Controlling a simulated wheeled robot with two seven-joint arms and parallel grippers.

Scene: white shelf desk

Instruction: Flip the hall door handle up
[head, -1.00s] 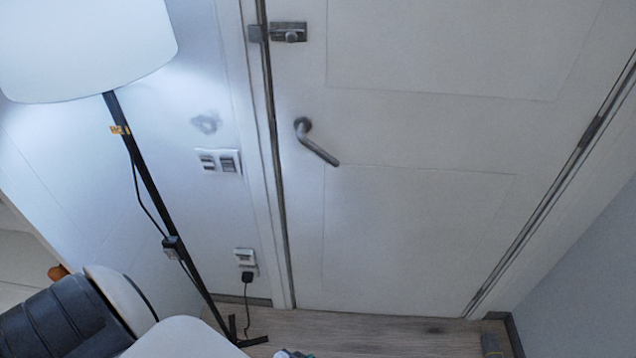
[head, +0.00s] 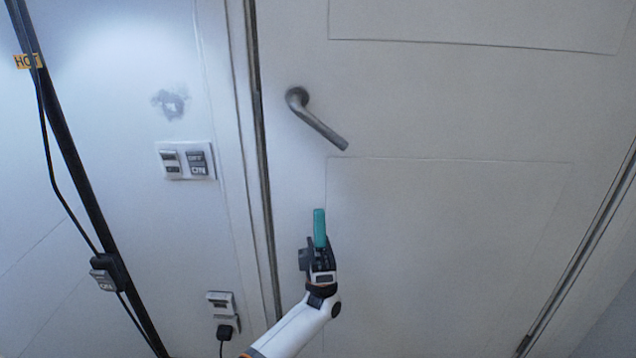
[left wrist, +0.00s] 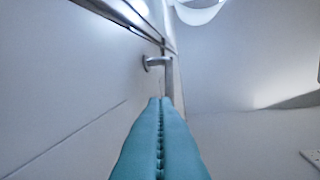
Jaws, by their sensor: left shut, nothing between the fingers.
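The door handle (head: 318,120) is a grey metal lever on the white door (head: 450,110). In the head view it slopes down to the right from its round mount. It also shows in the left wrist view (left wrist: 157,63), beyond the fingertips. My left gripper (head: 319,212) has teal fingers pressed together and empty. In the head view it appears below the handle, apart from it. The closed fingers (left wrist: 160,102) fill the lower middle of the left wrist view and point toward the handle. My right gripper is not in view.
Left of the door frame are a switch plate (head: 186,160) and a socket with a black plug (head: 225,331). A black lamp pole (head: 70,150) with a cable stands at the far left. The door face right of the handle is clear.

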